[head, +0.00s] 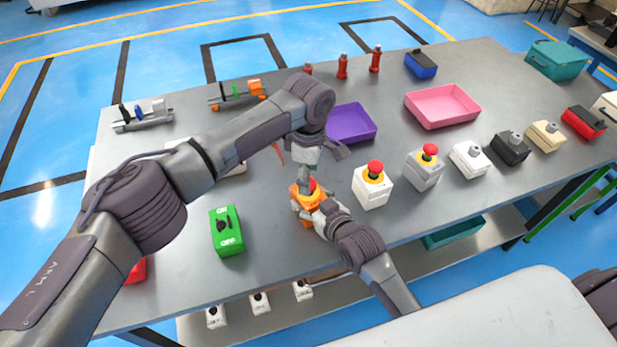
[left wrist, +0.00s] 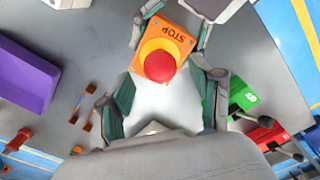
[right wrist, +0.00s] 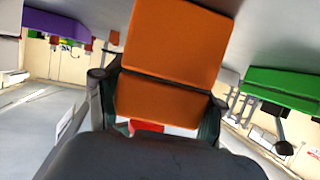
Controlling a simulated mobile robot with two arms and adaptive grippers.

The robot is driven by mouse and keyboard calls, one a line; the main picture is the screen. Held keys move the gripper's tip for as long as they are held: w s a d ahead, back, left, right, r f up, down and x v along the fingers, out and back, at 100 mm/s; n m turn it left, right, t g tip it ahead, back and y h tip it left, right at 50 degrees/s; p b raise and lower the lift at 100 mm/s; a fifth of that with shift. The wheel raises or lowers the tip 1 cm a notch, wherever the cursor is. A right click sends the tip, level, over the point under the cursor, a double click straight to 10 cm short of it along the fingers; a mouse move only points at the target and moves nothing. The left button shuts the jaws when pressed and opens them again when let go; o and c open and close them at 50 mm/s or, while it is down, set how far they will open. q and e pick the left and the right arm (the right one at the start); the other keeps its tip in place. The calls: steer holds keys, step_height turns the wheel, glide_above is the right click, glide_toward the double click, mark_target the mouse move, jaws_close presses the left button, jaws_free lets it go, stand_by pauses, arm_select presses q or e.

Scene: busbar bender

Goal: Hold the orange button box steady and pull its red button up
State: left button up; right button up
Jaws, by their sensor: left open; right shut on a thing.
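The orange button box (head: 298,199) stands near the table's front edge in the head view. Its red button (left wrist: 159,65) and the word STOP show in the left wrist view. My left gripper (left wrist: 166,88) is open, pointing down above the box, with its fingers apart on either side of the button's area; whether they touch it I cannot tell. My right gripper (head: 315,208) comes from the front and is shut on the box. In the right wrist view, its fingers lie along both sides of the orange box (right wrist: 172,45). The left hand partly hides the button in the head view.
A green box (head: 227,232) stands to the left. A white box with a red button (head: 372,186) and a grey one (head: 424,168) stand to the right. A purple tray (head: 352,124) and a pink tray (head: 443,106) lie behind. Bare table separates them.

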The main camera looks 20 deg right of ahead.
arm_select(q)
steer(key=shift+f, duration=0.8)
jaws_close()
